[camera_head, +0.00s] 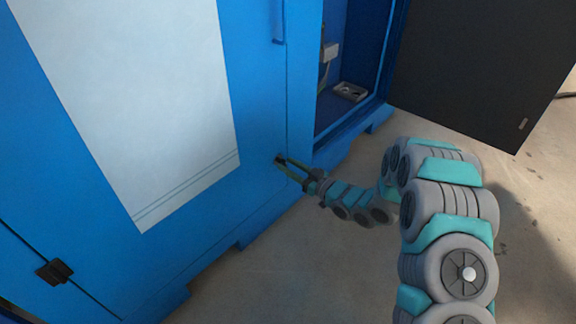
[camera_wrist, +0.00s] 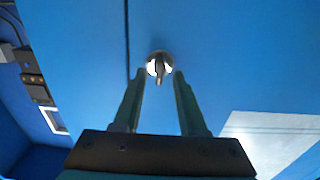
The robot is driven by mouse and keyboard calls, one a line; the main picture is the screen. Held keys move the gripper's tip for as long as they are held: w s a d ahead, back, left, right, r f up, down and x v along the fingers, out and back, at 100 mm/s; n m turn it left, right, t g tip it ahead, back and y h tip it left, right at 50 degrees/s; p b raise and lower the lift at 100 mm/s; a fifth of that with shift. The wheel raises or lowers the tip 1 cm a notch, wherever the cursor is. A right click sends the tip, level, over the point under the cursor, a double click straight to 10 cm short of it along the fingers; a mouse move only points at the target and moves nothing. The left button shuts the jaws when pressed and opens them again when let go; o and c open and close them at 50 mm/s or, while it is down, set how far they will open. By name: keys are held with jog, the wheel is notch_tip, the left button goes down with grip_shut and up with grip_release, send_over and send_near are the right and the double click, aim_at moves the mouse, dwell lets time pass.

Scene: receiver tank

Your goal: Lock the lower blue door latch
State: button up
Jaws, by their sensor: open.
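The lower latch (camera_wrist: 159,66) is a small round metal fitting with a short knob or lever on the blue door (camera_wrist: 215,50). In the wrist view it is at the upper middle, just beyond and between my fingertips. My gripper (camera_wrist: 160,76) is open, with one finger to each side of the latch. I cannot tell whether the fingers touch it. In the head view my gripper (camera_head: 283,161) reaches the lower right part of the blue door (camera_head: 258,120), and its tips largely hide the latch.
A white panel (camera_head: 135,95) covers much of the door. A black hinge-like fitting (camera_head: 54,271) is at lower left. Right of the door is an open blue compartment (camera_head: 345,65) with grey fittings, then a dark panel (camera_head: 470,60). The floor (camera_head: 290,265) below is clear.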

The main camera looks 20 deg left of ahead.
jog(key=shift+w+a, duration=0.25)
jog(key=shift+a, duration=0.2)
grip_shut()
dwell(0.3)
